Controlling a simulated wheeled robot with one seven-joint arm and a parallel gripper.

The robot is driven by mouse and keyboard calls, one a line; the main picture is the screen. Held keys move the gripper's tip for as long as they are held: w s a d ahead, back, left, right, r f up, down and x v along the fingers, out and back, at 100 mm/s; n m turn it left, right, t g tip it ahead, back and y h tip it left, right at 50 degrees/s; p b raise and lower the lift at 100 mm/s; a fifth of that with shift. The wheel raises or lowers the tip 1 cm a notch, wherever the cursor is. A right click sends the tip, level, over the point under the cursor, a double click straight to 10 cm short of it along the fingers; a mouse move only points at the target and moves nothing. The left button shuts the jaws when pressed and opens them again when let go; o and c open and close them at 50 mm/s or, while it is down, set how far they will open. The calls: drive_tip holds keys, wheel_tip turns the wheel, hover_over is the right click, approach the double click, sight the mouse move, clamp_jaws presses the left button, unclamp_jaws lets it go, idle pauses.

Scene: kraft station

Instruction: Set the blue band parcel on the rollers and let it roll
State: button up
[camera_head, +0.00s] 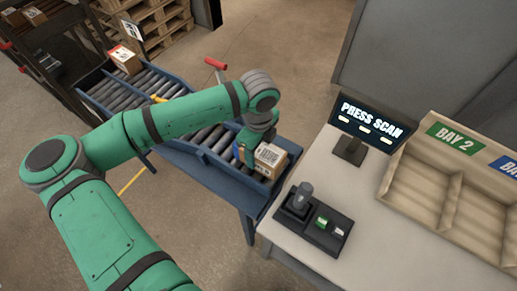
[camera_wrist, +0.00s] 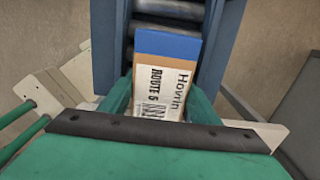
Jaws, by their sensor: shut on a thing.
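The blue band parcel (camera_head: 270,159) is a small brown box with a white label, at the near end of the roller conveyor (camera_head: 206,133). In the wrist view the parcel (camera_wrist: 165,75) shows its blue band across the far end and a label reading "Hovrin" and "ROUTE 6". My gripper (camera_head: 254,151) is shut on the parcel. In the wrist view its green fingers (camera_wrist: 160,98) press on both sides of it. Rollers (camera_wrist: 168,10) show just beyond the parcel, between blue rails. I cannot tell whether the parcel's underside touches the rollers.
Another parcel (camera_head: 126,59) sits at the conveyor's far end. A red handle (camera_head: 215,63) stands up beside the far rail. On the right, a table (camera_head: 345,185) holds a "PRESS SCAN" display (camera_head: 370,120), a scanner stand (camera_head: 312,222) and wooden bay bins (camera_head: 430,190). Pallets (camera_head: 160,25) stand behind.

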drive_tip(key=o, duration=1.4)
drive_tip(key=shift+w, duration=0.1)
drive_tip(key=shift+a, duration=0.1)
wheel_tip(320, 180, up, 11)
drive_tip(key=shift+f, duration=0.1)
